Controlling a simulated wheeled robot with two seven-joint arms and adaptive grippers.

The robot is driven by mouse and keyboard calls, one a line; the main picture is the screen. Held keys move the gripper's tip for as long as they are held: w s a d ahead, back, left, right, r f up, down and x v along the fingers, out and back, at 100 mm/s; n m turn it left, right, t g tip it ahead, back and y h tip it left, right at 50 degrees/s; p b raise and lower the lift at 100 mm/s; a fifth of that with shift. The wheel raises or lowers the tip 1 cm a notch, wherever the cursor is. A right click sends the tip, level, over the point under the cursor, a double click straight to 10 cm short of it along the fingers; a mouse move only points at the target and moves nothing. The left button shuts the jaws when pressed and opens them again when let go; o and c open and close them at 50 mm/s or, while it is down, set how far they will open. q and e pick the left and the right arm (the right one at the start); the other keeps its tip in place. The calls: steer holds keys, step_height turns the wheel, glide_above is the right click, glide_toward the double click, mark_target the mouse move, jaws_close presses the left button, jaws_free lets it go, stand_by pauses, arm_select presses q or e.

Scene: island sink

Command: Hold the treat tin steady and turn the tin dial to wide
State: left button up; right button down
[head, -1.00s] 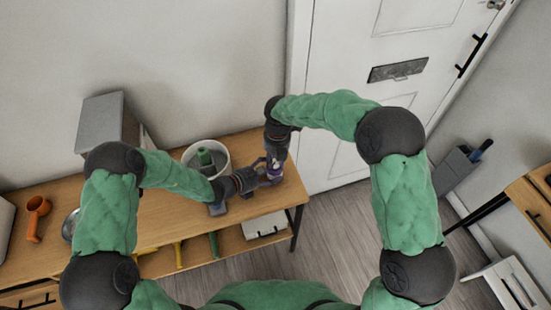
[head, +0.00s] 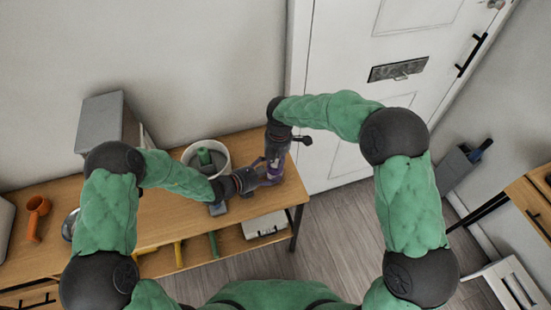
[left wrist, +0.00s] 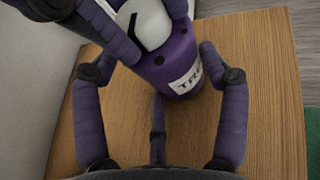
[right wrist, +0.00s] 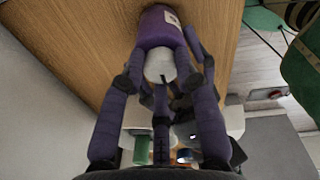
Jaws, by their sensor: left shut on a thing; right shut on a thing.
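The treat tin is purple with a white label and shows in the left wrist view (left wrist: 172,62), with a pale dial (left wrist: 150,22) on its top and dark marks by the rim. In the head view it is mostly hidden between my grippers. My left gripper (head: 258,181) is shut on the tin's body from the side. My right gripper (head: 274,162) comes down from above, shut on the dial. The right wrist view shows its fingers around the pale dial (right wrist: 160,66) above the purple body (right wrist: 158,28). The dial's setting cannot be read.
The tin is near the right end of the wooden table (head: 165,222). A white pot (head: 219,154) with a green object stands behind and left. A grey box (head: 103,122) and an orange object (head: 36,213) are further left. The door (head: 345,60) is behind right.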

arm_select(q)
steer(key=shift+s+f, duration=0.1)
arm_select(e)
steer(key=m, duration=0.5)
steer(key=shift+w+d+m, duration=0.1)
steer(key=shift+d+m, duration=0.1)
steer(key=shift+m, duration=0.2)
stand_by(0.3)
steer(key=c, duration=1.1)
jaws_free()
steer(key=shift+o, duration=1)
steer(key=shift+a, duration=0.1)
steer(key=shift+s+d+r, duration=0.15)
steer(key=shift+r, duration=1.85)
steer(key=shift+s+d+r, duration=0.15)
steer(key=shift+r, duration=1.85)
